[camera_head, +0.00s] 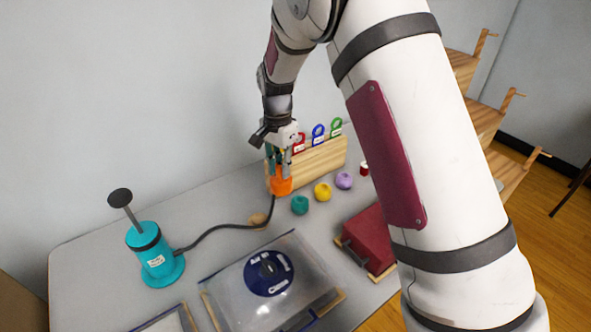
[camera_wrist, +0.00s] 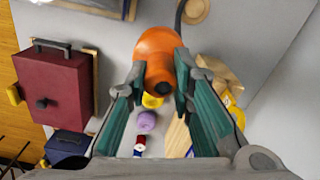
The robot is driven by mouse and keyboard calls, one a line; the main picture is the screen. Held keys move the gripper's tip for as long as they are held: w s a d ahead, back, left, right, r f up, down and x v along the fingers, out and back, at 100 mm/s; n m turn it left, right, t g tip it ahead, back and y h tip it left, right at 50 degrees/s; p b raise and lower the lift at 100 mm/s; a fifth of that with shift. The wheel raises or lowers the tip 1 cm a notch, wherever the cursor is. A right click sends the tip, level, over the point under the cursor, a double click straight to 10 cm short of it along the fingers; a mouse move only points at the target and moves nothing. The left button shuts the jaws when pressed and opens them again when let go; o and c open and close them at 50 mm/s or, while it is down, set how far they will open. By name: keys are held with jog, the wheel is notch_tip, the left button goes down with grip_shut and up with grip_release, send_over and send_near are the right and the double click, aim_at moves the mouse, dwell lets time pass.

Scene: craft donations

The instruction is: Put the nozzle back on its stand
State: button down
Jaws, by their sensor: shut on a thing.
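The orange nozzle (camera_head: 281,186) is held between the fingers of my gripper (camera_head: 279,163), in front of a wooden board. In the wrist view the nozzle (camera_wrist: 155,48) sits between the two green fingertips of my gripper (camera_wrist: 160,78), which is shut on it. A black hose (camera_head: 215,229) runs from the nozzle side to a teal pump (camera_head: 157,256) at the left of the table. A small round wooden piece (camera_head: 258,219) lies on the table beside the hose and may be the stand; it also shows in the wrist view (camera_wrist: 196,11).
The wooden board (camera_head: 318,162) with coloured rings stands behind. A red case (camera_head: 368,240) and a clear-lidded box (camera_head: 222,292) take up the front. Bare table surrounds the pump.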

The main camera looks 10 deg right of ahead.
jog(key=shift+w+a+f+m+b, duration=0.55)
jog(key=shift+a+f+m+b, duration=0.85)
jog(key=shift+f, duration=0.85)
jog(key=shift+w+a+f+m+b, duration=0.55)
jog(key=shift+a+f+m+b, duration=0.55)
jog(key=shift+f+m+b, duration=0.8)
jog(key=shift+w+a+f+m+b, duration=0.55)
jog(key=shift+a+f+m+b, duration=0.65)
jog(key=shift+f, duration=1.35)
jog(key=shift+a+f+b, duration=0.1)
jog(key=shift+f+b, duration=0.6)
jog(key=shift+f, duration=0.6)
jog(key=c, duration=1.3)
grip_release()
